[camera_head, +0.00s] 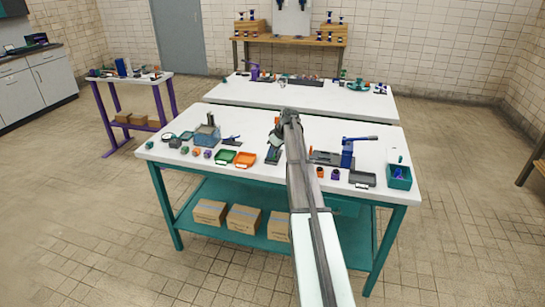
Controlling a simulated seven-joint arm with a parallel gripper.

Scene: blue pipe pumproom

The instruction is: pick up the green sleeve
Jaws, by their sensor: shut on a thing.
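My gripper (277,133) is over the middle of the near white-topped bench, at the far end of my arm. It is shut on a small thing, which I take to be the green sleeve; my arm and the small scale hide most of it. A dark green fixture (272,156) stands on the bench just below the gripper; I cannot tell whether they touch. A small green piece (184,150) sits at the left of the bench. An orange piece (320,172) and a purple piece (335,174) stand right of my arm.
A green tray (225,157) and an orange tray (246,159) lie left of my arm. A blue-handled press (348,153), a grey tray (362,179) and a teal bin (399,177) are at the right. A second bench (300,93) stands behind.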

